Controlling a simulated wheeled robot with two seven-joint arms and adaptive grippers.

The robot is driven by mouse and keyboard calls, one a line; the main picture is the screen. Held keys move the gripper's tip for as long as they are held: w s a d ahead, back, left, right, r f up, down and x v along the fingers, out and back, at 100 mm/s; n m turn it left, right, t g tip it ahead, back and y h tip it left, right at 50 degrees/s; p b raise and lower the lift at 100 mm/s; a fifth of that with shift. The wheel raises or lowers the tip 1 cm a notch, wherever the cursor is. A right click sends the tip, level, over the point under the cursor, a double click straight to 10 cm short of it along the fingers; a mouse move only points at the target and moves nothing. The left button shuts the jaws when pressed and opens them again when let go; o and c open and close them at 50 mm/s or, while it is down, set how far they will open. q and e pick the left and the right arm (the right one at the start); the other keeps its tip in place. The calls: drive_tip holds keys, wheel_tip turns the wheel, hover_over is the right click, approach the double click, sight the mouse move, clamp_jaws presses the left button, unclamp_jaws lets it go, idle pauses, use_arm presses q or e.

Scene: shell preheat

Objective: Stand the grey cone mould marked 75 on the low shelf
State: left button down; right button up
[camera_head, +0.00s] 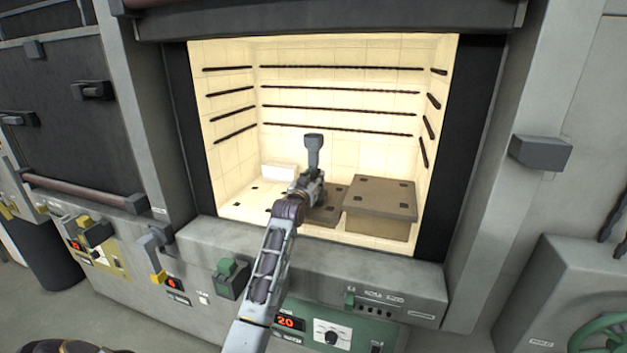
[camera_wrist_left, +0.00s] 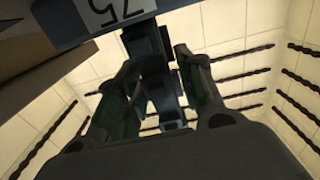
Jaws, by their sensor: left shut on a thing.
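My left gripper (camera_head: 311,180) reaches into the lit kiln chamber and is shut on the grey cone mould (camera_head: 314,143). In the head view the mould's blocky end points up and its narrower part runs down to the jaws. In the left wrist view the mould (camera_wrist_left: 70,22) carries a white label with 75, which reads upside down, and the fingers (camera_wrist_left: 158,85) stand on either side of a dark grey part. A low brown shelf (camera_head: 326,216) lies below and behind the gripper, partly hidden by it. I cannot tell the gap between mould and shelf. My right gripper is out of view.
A taller brown shelf block (camera_head: 385,188) stands close on the right. A white block (camera_head: 278,172) lies at the back left on the pale chamber floor (camera_head: 240,207). Dark rods line the walls. The front sill (camera_head: 400,277) lies under my arm.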

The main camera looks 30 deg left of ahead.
use_arm(q)
drive_tip(key=c, duration=0.9)
unclamp_jaws()
drive_tip(key=shift+c, duration=0.2)
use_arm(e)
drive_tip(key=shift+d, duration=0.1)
use_arm(q)
drive_tip(key=shift+r, duration=0.1)
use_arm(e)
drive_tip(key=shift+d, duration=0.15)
use_arm(q)
drive_tip(key=shift+s, duration=0.1)
drive_tip(key=b+v, duration=0.1)
drive_tip(key=v, duration=1)
drive_tip(key=shift+s, duration=0.4)
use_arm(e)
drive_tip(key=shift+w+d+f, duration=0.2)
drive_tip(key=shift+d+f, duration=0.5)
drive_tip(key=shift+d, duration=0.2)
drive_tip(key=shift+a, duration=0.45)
